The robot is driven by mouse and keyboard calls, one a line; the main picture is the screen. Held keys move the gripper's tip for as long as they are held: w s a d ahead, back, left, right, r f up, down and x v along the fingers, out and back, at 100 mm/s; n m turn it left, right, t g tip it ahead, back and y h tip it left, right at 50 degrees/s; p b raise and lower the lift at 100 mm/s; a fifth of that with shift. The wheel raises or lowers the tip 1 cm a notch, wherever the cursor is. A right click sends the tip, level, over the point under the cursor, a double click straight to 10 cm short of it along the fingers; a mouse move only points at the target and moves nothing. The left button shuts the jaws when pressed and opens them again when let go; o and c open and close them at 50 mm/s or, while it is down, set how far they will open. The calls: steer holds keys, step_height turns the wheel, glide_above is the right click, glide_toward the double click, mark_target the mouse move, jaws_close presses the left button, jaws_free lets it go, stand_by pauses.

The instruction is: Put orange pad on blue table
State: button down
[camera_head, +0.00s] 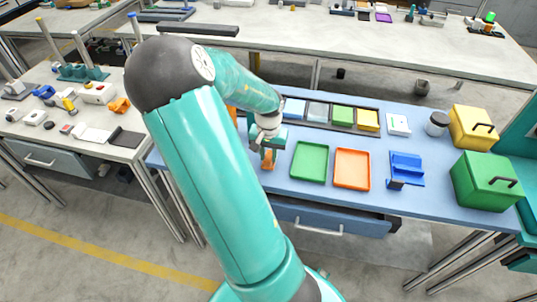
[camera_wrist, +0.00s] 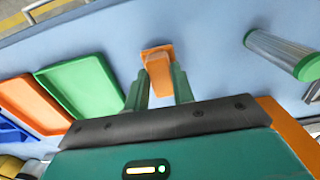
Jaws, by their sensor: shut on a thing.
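The orange pad (camera_wrist: 158,68) is between the two green fingers of my gripper (camera_wrist: 157,88) in the wrist view, and the gripper is shut on it. In the head view, the orange pad (camera_head: 268,159) shows below my gripper (camera_head: 269,146), at the near left part of the blue table (camera_head: 235,170). The pad is at or just above the tabletop; I cannot tell whether it touches. My arm hides part of the table's left side.
A green tray (camera_head: 310,161) and an orange tray (camera_head: 352,169) lie right of the gripper. Behind them is a dark rack with coloured pads (camera_head: 342,116). A blue stand (camera_head: 405,168), a green box (camera_head: 486,181) and a yellow box (camera_head: 473,127) are farther right. A ribbed cylinder (camera_wrist: 282,55) stands nearby.

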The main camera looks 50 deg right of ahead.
mark_target(269, 157)
steer(key=shift+f, duration=0.35)
steer(key=c, duration=1.2)
jaws_free()
steer(key=shift+r, duration=0.1)
step_height(269, 157, up, 12)
steer(key=w+a+r+n+t+y, duration=0.1)
steer(key=w+a+r+n, duration=0.15)
steer(key=a, duration=0.65)
steer(key=w+a+r+n+t+y, duration=0.1)
steer(key=w+a+r+n, duration=0.15)
steer(key=a, duration=0.65)
steer(key=s+a+r+n+t, duration=0.1)
steer(key=s+a+r+n, duration=0.1)
steer(key=a, duration=0.3)
steer(key=s+a+r+n+t+h, duration=0.1)
steer(key=s+a+r+n, duration=0.2)
steer(key=a, duration=0.3)
steer(key=s+a+r+n+t+h, duration=0.1)
steer(key=s+a+r+n, duration=0.1)
steer(key=a, duration=0.4)
steer(key=shift+s+a+r+n+t, duration=0.25)
steer(key=shift+s+r+n+t, duration=0.1)
steer(key=shift+r+n, duration=0.35)
